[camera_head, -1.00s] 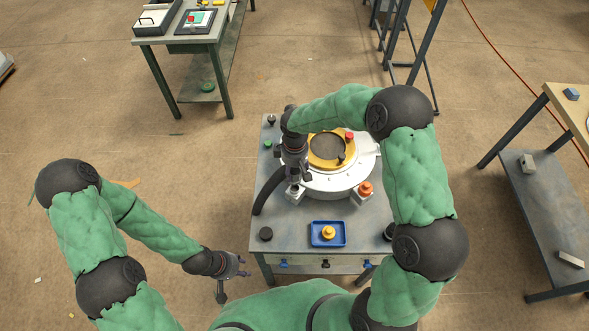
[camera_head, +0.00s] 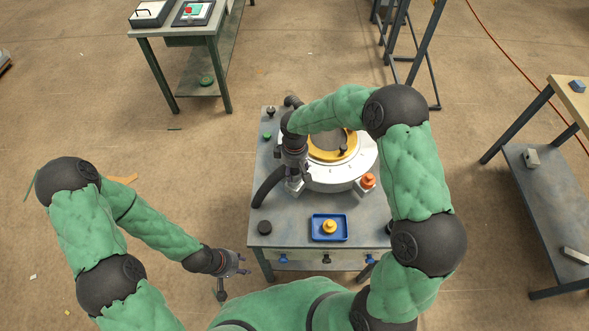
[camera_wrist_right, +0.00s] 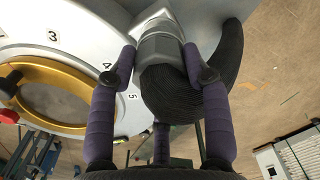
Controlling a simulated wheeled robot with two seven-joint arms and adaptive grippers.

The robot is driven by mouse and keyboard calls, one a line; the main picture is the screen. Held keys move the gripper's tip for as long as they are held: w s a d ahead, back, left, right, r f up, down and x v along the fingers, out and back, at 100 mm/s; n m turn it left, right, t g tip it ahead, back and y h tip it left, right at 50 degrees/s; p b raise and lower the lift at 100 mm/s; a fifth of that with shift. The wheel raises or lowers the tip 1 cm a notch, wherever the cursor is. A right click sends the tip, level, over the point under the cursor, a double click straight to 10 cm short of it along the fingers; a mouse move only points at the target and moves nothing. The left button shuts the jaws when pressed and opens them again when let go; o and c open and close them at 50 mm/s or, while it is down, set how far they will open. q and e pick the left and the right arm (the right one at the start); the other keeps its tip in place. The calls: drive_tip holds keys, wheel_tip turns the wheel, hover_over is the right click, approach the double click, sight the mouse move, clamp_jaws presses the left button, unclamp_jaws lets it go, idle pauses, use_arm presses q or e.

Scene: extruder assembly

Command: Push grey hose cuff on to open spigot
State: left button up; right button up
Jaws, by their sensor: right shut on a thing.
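My right gripper (camera_head: 295,180) is at the left side of the white round unit on the bench. In the right wrist view, its fingers (camera_wrist_right: 165,65) are shut around the grey hose cuff (camera_wrist_right: 160,48) and the black ribbed hose (camera_wrist_right: 190,90) behind it. The cuff sits close against the white housing (camera_wrist_right: 95,25); I cannot tell whether it is on a spigot, as that end is hidden. The hose (camera_head: 268,187) curves down to the left in the head view. An orange-capped fitting (camera_head: 368,181) stands at the unit's front right. My left gripper (camera_head: 236,270) is open and empty, left of the bench.
A side table (camera_head: 545,195) stands to the right and another (camera_head: 180,60) at the back left.

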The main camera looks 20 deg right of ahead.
drive_tip(key=shift+f+b, duration=0.85)
drive_tip(key=shift+f, duration=0.2)
idle(0.7)
drive_tip(key=o, duration=1.2)
wheel_tip(320, 180, up, 12)
drive_tip(key=shift+r, duration=0.1)
